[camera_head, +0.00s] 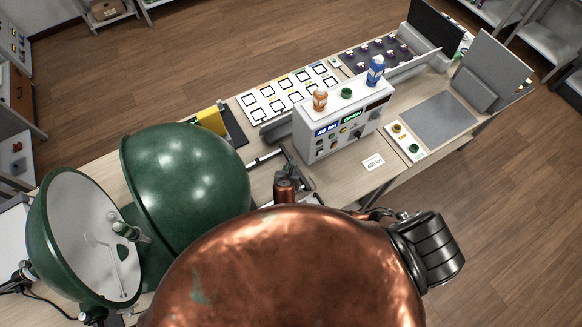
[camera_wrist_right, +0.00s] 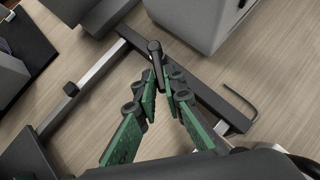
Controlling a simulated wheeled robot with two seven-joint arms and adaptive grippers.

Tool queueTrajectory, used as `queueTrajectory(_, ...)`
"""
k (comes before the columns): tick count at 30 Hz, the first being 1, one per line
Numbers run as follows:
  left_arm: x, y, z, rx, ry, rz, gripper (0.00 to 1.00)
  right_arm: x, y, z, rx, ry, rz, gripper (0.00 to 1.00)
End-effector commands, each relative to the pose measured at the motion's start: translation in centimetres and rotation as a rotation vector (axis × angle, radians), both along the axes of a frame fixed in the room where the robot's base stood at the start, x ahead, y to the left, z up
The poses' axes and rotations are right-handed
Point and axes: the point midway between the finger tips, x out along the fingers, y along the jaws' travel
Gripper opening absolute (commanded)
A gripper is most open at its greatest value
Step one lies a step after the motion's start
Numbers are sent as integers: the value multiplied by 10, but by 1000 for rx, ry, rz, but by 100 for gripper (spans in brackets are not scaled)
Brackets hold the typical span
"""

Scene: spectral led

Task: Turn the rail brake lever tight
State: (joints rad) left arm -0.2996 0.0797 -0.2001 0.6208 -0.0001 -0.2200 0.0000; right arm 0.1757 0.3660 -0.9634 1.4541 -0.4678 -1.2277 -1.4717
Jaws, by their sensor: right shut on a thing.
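The rail brake lever (camera_wrist_right: 155,50) is a short dark handle with a rounded end in the right wrist view. It stands between the fingertips of my right gripper (camera_wrist_right: 166,82), which is shut on it. The green-padded fingers reach up from the bottom of that view. The lower part of the lever is hidden by the fingers. In the head view my right gripper (camera_head: 289,163) is small, beside the rail and left of the white instrument box, and the lever cannot be made out there. My left gripper is not in view.
A large green sphere (camera_head: 185,180) with an open half (camera_head: 75,225) stands at the left. The white instrument box (camera_head: 335,130) carries an orange bottle (camera_head: 320,99) and a blue bottle (camera_head: 375,70). A bent hex key (camera_wrist_right: 246,104) lies right of the gripper.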

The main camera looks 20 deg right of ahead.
Motion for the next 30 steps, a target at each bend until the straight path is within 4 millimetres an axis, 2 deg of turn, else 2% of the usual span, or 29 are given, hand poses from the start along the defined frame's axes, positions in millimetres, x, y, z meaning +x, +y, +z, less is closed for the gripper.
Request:
queueTrajectory(11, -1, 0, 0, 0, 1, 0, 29, 1, 1, 0, 2, 0, -5, 0)
queueTrajectory(12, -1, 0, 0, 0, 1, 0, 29, 1, 1, 0, 2, 0, -5, 11)
queueTrajectory(19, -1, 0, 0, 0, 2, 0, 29, 1, 1, 0, 2, 0, -4, 26)
queueTrajectory(30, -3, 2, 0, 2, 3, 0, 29, -3, 3, 4, 3, 0, -3, 27)
